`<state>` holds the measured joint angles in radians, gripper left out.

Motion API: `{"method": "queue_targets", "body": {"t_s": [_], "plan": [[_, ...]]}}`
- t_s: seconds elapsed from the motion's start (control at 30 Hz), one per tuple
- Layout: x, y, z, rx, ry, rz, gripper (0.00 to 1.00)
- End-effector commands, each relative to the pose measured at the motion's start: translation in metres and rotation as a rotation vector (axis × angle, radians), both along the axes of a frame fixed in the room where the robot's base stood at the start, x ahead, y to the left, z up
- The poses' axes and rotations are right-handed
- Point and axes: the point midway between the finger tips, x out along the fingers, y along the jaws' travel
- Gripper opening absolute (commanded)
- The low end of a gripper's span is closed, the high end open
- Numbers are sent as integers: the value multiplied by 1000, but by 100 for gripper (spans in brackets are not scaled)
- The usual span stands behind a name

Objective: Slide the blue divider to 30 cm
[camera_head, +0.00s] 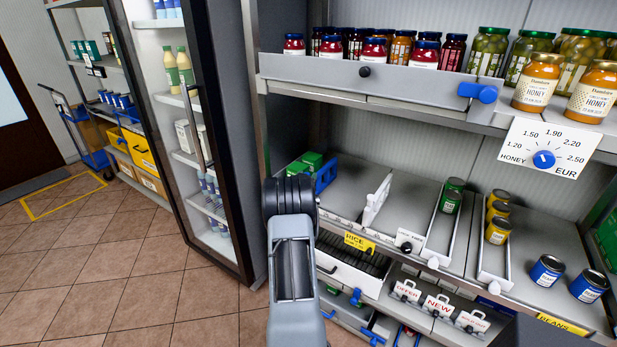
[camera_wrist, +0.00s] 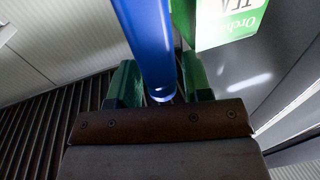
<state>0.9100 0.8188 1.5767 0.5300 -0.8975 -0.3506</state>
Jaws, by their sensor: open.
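The blue divider (camera_head: 326,174) stands on the left part of the middle shelf, beside the green boxes (camera_head: 309,160). In the wrist view the blue divider (camera_wrist: 150,40) runs between the two green fingers of my gripper (camera_wrist: 160,85). The fingers are open, one on each side of it, with a gap visible on at least the right side. I cannot tell whether either finger touches it. In the head view my gripper is hidden behind my arm. A scale strip along the shelf front (camera_head: 345,228) is too small to read.
A white divider (camera_head: 377,200) stands to the right, with bare shelf between it and the blue one. A green box (camera_wrist: 222,22) is close to the right finger in the wrist view. A blue knob (camera_head: 478,91) sits on the upper shelf edge. A glass-door fridge (camera_head: 190,150) stands left.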

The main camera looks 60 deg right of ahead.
Motion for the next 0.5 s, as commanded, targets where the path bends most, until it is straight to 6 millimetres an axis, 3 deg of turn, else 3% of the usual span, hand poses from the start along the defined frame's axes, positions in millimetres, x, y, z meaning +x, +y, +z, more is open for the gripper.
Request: {"method": "queue_targets", "body": {"t_s": [0.07, 0.5], "plan": [[0, 0, 0, 0, 0, 0, 43], [0, 0, 0, 0, -1, 0, 1]]}}
